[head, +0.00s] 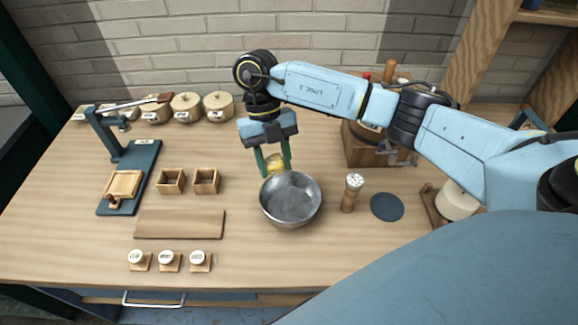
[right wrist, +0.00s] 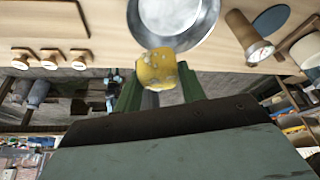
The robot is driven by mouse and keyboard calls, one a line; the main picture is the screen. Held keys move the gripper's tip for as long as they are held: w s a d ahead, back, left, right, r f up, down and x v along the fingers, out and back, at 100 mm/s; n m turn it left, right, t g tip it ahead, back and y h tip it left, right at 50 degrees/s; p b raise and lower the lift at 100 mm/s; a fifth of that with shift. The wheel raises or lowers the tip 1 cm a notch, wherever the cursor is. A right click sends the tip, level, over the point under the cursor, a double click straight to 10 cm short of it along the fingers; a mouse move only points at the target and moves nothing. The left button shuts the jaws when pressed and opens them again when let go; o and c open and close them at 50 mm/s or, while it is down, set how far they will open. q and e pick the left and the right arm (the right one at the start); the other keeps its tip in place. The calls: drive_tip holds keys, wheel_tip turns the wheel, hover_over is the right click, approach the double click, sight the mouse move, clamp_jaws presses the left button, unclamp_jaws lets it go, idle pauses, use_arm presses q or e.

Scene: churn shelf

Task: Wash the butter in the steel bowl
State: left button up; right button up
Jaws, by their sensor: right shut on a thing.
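The steel bowl (head: 291,212) stands on the wooden table near its middle and also shows in the right wrist view (right wrist: 205,30). A yellow lump of butter (head: 275,162) is between the green fingers of my right gripper (head: 274,168), at the bowl's far left rim in the head view. My right gripper is shut on the butter. In the right wrist view the butter (right wrist: 158,70) has pale spots and overlaps the bowl's rim. I cannot tell its exact height above the rim. The bowl's inside looks grey, and I cannot tell if it holds water. My left gripper is not in view.
Two small wooden boxes (head: 206,181), a flat board (head: 179,223) and a green press (head: 125,185) are left. A wooden box (head: 362,152) stands behind. Labelled knobs (head: 169,260) line the front.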

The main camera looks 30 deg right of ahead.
sight(286, 168)
drive_tip(key=shift+s+d+f+m+y, duration=0.15)
drive_tip(key=shift+m+y, duration=0.1)
drive_tip(key=shift+m, duration=0.35)
drive_tip(key=shift+s+a+f+m+y, duration=0.15)
drive_tip(key=shift+m+y, duration=0.1)
drive_tip(key=shift+m, duration=0.35)
drive_tip(key=m, duration=0.1)
drive_tip(key=m+t+y, duration=0.1)
drive_tip(key=m, duration=0.1)
drive_tip(key=d+m+p, duration=0.1)
drive_tip(key=m, duration=0.1)
drive_tip(key=shift+s+f+y, duration=0.1)
drive_tip(key=shift+f+y, duration=0.2)
drive_tip(key=shift+f, duration=0.1)
drive_tip(key=m, duration=0.1)
drive_tip(key=m+t, duration=0.1)
drive_tip(key=m, duration=0.1)
drive_tip(key=d+f+m+t+y, duration=0.1)
drive_tip(key=shift+s+m+p, duration=0.3)
drive_tip(key=shift+m+p, duration=0.1)
drive_tip(key=f+m+b, duration=0.1)
drive_tip(key=f, duration=0.1)
drive_tip(key=f+m+t+b, duration=0.1)
drive_tip(key=f+m+b, duration=0.2)
drive_tip(key=f, duration=0.1)
drive_tip(key=shift+s+d+t+b, duration=0.2)
drive_tip(key=shift+d+t+b, duration=0.05)
drive_tip(key=shift+t+b, duration=0.15)
drive_tip(key=shift+f+b, duration=1.25)
drive_tip(key=shift+f, duration=1.85)
